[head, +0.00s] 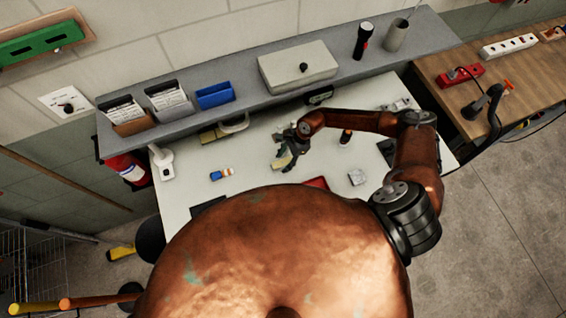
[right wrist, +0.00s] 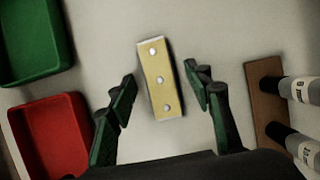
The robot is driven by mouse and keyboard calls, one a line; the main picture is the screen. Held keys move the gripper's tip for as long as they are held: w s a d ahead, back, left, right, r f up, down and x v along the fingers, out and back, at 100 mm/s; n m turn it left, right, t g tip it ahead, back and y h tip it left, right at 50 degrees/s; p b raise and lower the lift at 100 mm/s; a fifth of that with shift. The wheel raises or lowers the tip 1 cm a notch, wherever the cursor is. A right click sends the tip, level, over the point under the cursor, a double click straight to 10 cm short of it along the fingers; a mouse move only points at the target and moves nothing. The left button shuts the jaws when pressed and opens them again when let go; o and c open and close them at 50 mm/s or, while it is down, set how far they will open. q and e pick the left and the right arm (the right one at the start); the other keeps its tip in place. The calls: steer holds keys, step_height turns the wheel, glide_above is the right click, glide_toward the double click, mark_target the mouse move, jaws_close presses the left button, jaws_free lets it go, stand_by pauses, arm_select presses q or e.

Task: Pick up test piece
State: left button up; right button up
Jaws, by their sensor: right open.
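The test piece looks like a narrow yellowish plate with three pale round spots in a row. It (right wrist: 171,98) lies on the light table top in the right wrist view, tilted slightly. A yellowish bit of it (head: 284,162) shows by my gripper in the head view. My right gripper (right wrist: 160,77) is open, with one finger on each side of the plate and a visible gap on both sides. In the head view my right gripper (head: 282,149) hangs over the middle of the white table. My left gripper is not in view.
A red tray (right wrist: 50,135) and a green tray (right wrist: 35,40) lie left of the plate. A brown holder (right wrist: 262,85) with two dark, white-labelled cylinders stands at right. A grey shelf (head: 230,113) with a beige box (head: 298,66) runs behind the table (head: 180,190).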

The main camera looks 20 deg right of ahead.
steer(key=shift+f+b, duration=0.2)
steer(key=shift+b, duration=0.1)
stand_by(0.4)
steer(key=shift+c, duration=0.4)
steer(key=c, duration=1.2)
steer(key=shift+o, duration=0.2)
